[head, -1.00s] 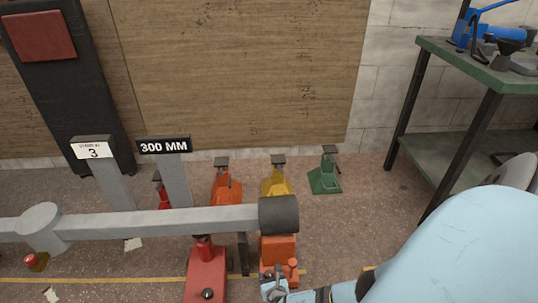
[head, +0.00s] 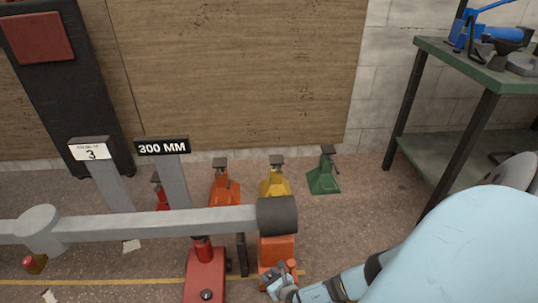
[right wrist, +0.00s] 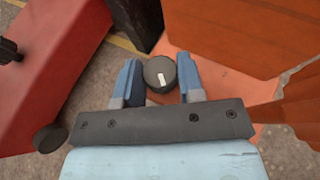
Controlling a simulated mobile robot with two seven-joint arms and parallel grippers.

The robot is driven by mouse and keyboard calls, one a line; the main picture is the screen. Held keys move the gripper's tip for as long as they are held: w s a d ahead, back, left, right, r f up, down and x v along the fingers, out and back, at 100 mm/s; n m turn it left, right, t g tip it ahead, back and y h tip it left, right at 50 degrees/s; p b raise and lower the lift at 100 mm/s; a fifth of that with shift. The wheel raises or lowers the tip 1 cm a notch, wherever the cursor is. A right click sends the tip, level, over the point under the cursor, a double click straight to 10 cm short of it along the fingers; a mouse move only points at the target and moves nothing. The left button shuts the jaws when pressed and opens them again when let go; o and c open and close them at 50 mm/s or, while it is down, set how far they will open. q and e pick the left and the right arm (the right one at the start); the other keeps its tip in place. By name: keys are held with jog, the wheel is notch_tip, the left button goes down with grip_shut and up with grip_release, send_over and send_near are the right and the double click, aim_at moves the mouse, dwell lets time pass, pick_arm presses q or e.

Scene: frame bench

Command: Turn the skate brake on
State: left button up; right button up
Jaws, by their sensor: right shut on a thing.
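The orange skate (head: 277,250) stands on the floor under the dark end of a grey beam. In the right wrist view its orange body (right wrist: 240,35) fills the upper right. A round dark knob (right wrist: 160,73) with a white mark sits low on its orange base, apparently the brake control. The white mark points roughly up and down in that picture, slightly tilted. My right gripper (right wrist: 160,80) has its blue fingers on both sides of the knob and is shut on it. In the head view my right gripper (head: 278,285) is at the skate's lower front, hiding the knob. My left gripper is not in view.
The grey beam (head: 150,225) runs left from the skate. A red jack (head: 205,272) stands close left of it. Orange, yellow (head: 275,182) and green (head: 324,175) stands are behind. A green bench (head: 465,65) is at right. Signs reading "3" and "300 MM" (head: 163,147) stand at left.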

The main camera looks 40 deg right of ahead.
aim_at(268, 274)
jog(key=shift+w, duration=0.1)
jog(key=o, duration=0.9)
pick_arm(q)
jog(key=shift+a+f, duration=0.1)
pick_arm(e)
jog(key=shift+r, duration=0.1)
jog(key=shift+s+r+p, duration=0.15)
jog(key=shift+s+p, duration=0.15)
jog(key=shift+s, duration=0.1)
jog(key=p+v, duration=0.1)
jog(key=v, duration=0.2)
jog(key=shift+p, duration=0.35)
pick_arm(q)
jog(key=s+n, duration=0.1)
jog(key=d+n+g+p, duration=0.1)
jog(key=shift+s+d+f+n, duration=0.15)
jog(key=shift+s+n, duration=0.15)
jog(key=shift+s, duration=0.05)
pick_arm(e)
jog(key=v, duration=0.3)
jog(key=shift+s, duration=0.3)
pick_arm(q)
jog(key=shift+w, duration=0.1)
pick_arm(e)
jog(key=shift+r, duration=0.1)
